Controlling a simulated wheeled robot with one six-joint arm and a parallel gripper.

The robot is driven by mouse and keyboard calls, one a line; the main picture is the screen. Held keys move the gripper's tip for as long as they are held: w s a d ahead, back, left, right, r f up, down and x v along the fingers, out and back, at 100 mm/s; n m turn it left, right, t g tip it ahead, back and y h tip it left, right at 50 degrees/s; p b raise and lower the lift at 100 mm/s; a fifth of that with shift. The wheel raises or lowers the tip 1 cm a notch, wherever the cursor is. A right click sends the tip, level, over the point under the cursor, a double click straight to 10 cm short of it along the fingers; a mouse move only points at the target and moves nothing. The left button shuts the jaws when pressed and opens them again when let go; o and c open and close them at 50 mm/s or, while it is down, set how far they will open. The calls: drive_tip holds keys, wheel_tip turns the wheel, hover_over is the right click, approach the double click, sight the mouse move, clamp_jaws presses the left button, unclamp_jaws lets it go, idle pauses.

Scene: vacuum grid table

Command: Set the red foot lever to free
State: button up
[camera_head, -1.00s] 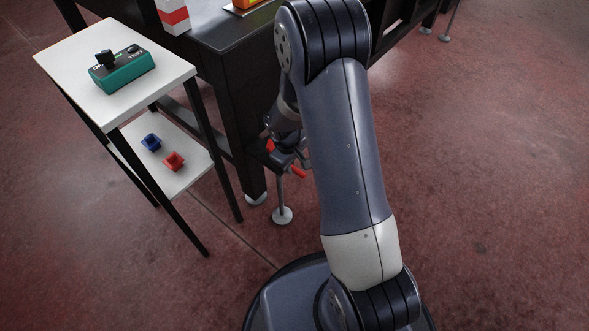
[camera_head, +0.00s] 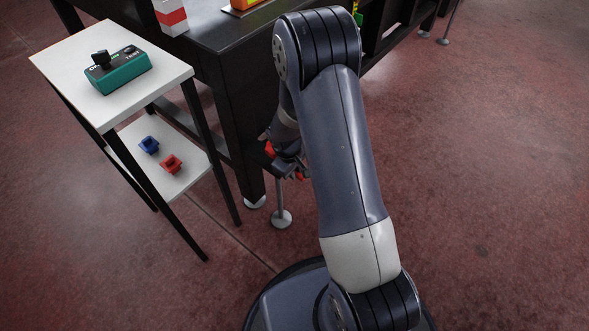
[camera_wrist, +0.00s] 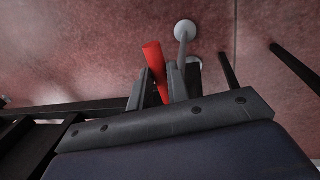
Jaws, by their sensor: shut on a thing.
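The red foot lever (camera_wrist: 155,62) shows in the wrist view as a red rod between my gripper's two dark fingers (camera_wrist: 161,80). Its rounded end sticks out past the fingertips, and the fingers are closed on it. In the head view my gripper (camera_head: 287,162) is low beside the black table's near leg, largely hidden by my forearm. Bits of the red lever (camera_head: 300,177) show at its lower right. The lever's pivot and any position marks are hidden.
A thin table foot with a round pad (camera_head: 281,219) stands just below my gripper. The black table (camera_head: 232,38) rises behind. Open floor lies right.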

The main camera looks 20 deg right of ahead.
clamp_jaws()
